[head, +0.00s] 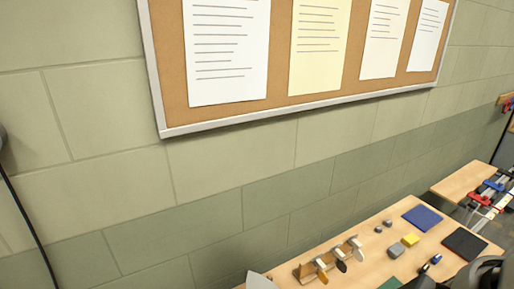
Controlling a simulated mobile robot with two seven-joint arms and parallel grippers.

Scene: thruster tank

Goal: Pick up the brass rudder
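A small wooden rack (308,270) stands on the workbench at the bottom of the head view. Several small flat pieces stand in it. The nearest is a brass-coloured piece (321,276), which looks like the brass rudder, though it is small and I cannot be sure. Beside it are a dark piece (341,267) and a pale grey piece (357,254). Neither of my grippers can be made out in this view.
The workbench (375,262) also holds a blue mat (422,218), a black mat (465,243), a yellow block (410,240) and grey blocks (396,250). Dark shapes cover its bottom right. A wall with a pinboard (280,60) rises behind. Clamps (490,195) lie far right.

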